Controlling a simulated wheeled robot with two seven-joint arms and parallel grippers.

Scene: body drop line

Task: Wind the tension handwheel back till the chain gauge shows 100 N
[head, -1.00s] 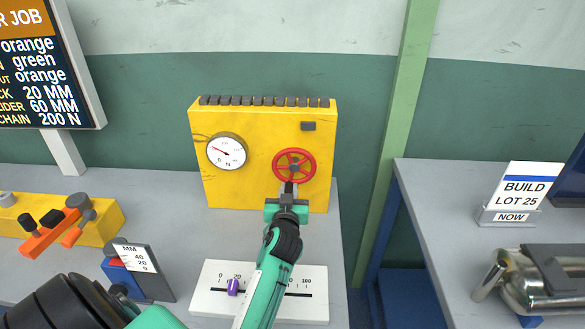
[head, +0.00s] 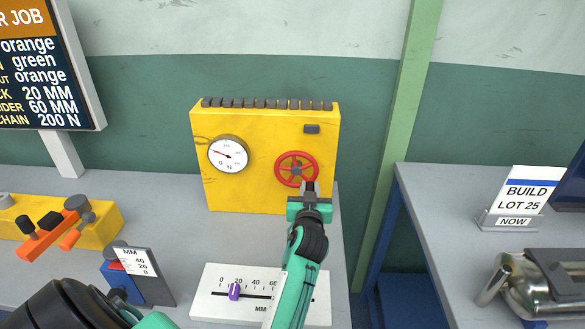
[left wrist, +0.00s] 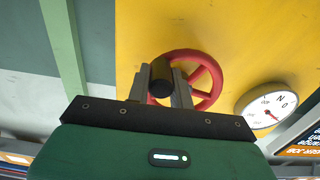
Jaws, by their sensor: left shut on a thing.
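The red tension handwheel (head: 279,167) is on the front of a yellow box (head: 250,190). My left gripper (head: 311,188) is at the wheel's lower right rim. In the left wrist view its fingers are shut on the wheel's dark handle knob (left wrist: 160,77), with the red wheel (left wrist: 207,69) behind. The round white chain gauge (head: 228,154) sits left of the wheel on the same box. Its red needle points left and slightly up in the head view; its figures are too small to read surely. The gauge also shows in the left wrist view (left wrist: 265,106). My right gripper is not in view.
A white slider plate (head: 213,301) with a purple slider (head: 234,291) lies in front of the box. A blue block with an MM scale (head: 140,262) and a yellow block with orange levers (head: 105,218) stand left. A job board (head: 45,75) reads chain 200 N.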

